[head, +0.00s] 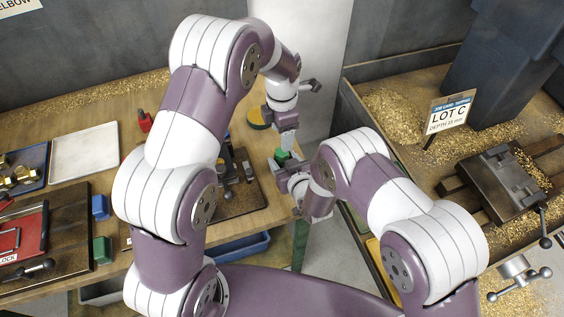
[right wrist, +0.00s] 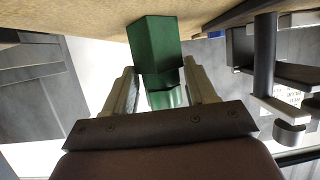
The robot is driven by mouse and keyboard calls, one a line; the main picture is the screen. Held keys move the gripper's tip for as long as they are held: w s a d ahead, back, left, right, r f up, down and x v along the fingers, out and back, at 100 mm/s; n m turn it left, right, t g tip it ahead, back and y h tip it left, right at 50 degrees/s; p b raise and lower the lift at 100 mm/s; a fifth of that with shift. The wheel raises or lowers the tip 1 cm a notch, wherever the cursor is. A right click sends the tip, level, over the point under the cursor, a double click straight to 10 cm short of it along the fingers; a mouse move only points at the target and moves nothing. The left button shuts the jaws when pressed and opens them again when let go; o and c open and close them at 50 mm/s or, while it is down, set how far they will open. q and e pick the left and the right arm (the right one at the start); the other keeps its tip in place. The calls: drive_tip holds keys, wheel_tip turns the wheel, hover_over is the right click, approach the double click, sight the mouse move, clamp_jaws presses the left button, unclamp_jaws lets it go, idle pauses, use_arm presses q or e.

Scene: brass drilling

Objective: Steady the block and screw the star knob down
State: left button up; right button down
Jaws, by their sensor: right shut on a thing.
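A green block (head: 282,155) is between the fingers of my right gripper (head: 291,174), near the right edge of the wooden bench. In the right wrist view the green block (right wrist: 157,45) sticks out past the fingertips, with its lower part between the two fingers of the right gripper (right wrist: 163,90). My left gripper (head: 287,139) points down just above the green block. I cannot tell whether it touches the block, or whether its jaws are open. I cannot make out the star knob for certain.
A dark fixture board (head: 240,200) with upright metal parts stands left of the grippers, partly behind my left arm. Blue (head: 100,207) and green (head: 102,250) blocks lie at left, near a white tray (head: 85,152). A vise (head: 505,180) stands at right among brass chips.

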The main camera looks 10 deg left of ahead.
sight(282, 161)
use_arm(q)
wheel_tip(282, 161, down, 8)
drive_tip(key=shift+r, duration=0.25)
drive_tip(key=c, duration=1.1)
drive_tip(key=shift+o, duration=0.2)
drive_tip(key=m, duration=0.3)
drive_tip(key=o, duration=1.2)
drive_tip(key=shift+c, duration=0.2)
